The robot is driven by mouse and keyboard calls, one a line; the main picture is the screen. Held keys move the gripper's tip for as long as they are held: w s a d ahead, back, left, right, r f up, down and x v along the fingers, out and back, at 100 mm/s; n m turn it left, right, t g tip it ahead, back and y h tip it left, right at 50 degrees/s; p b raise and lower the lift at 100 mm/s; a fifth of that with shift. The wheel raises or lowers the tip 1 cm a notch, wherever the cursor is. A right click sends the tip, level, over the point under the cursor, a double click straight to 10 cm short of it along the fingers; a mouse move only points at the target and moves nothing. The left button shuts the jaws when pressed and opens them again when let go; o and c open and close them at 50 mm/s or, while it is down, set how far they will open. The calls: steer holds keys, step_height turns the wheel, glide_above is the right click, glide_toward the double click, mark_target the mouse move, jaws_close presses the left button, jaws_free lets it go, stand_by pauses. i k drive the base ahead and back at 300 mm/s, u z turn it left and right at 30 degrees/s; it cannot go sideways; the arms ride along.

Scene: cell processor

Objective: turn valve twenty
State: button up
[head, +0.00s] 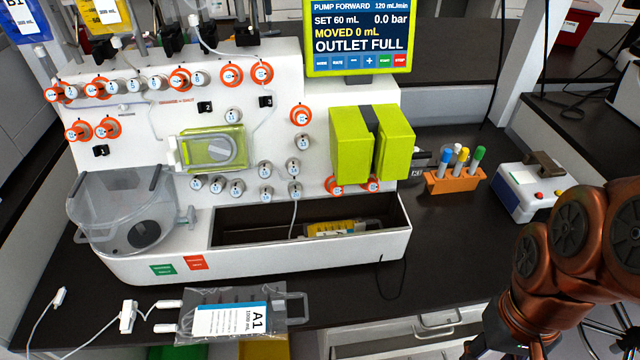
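The white cell processor (330,95) stands on the dark bench, its front panel covered with small round valves. Some valves have orange rings, such as one at the panel's right (300,115) and one along the top row (262,72). Others are plain grey, such as one low on the panel (237,187). The number labels are too small to read surely, so I cannot tell which valve is twenty. Two orange-ringed valves sit under the green pump block (350,145), partly covered by it.
The screen (358,35) reads "OUTLET FULL". A clear bowl (125,215) sits at the left, and a bag marked A1 (232,318) lies in front. An orange tube rack (455,181) and a white-blue box (530,190) stand right.

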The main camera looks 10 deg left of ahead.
mark_target(295, 191)
steer(key=k, duration=1)
steer(key=u, duration=1.5)
steer(key=i, duration=0.5)
steer(key=z, duration=0.05)
